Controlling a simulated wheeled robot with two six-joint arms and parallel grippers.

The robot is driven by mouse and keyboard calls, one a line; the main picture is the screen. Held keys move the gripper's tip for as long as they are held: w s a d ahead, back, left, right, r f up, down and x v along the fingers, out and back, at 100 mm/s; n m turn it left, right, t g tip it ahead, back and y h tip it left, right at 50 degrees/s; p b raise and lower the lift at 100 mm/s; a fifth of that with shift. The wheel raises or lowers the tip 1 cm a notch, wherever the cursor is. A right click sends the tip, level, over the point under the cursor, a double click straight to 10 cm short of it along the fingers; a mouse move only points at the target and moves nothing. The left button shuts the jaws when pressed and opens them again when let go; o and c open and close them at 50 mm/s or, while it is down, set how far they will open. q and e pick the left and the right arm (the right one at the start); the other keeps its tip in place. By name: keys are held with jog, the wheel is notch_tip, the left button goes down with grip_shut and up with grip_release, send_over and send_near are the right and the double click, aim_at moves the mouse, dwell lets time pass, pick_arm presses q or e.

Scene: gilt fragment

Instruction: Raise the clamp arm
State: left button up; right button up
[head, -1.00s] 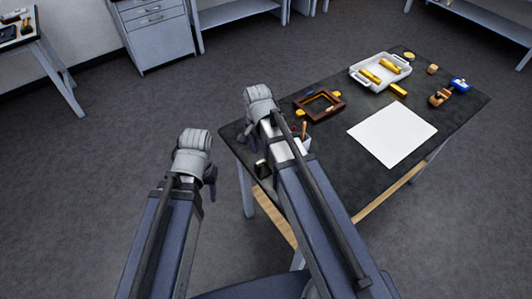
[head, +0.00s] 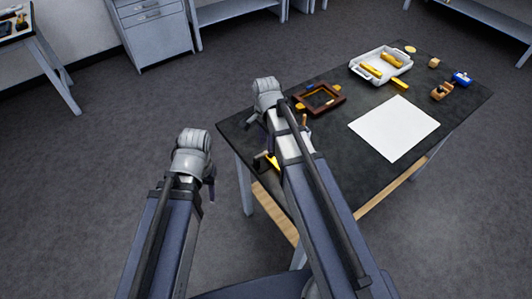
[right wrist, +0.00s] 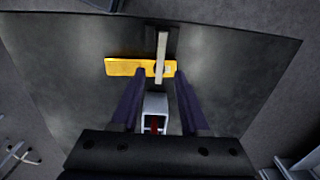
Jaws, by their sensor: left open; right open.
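In the right wrist view a yellow plate (right wrist: 125,67) lies flat on the dark table, with a pale grey bar (right wrist: 162,45) across its right part, likely the clamp arm. I cannot tell how far the bar is tilted. My right gripper (right wrist: 160,76) is open, its two fingers just short of the plate and either side of the bar's line, with nothing between the tips. In the head view a bit of yellow (head: 272,161) shows beside my right arm, which hides the rest. My left gripper (head: 211,188) is open and empty, off the table's left side.
A grey box with red inside (right wrist: 154,104) stands between my right fingers' bases. On the table (head: 450,118) are a brown frame (head: 299,99), a white tray (head: 357,73) with gold pieces, a white sheet (head: 395,128), a wooden thing (head: 441,92) and a blue one (head: 461,78).

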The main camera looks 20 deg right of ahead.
aim_at(266, 152)
jog(key=shift+f+b, duration=1.4)
jog(key=shift+f, duration=0.55)
jog(key=shift+r, duration=0.1)
grip_shut()
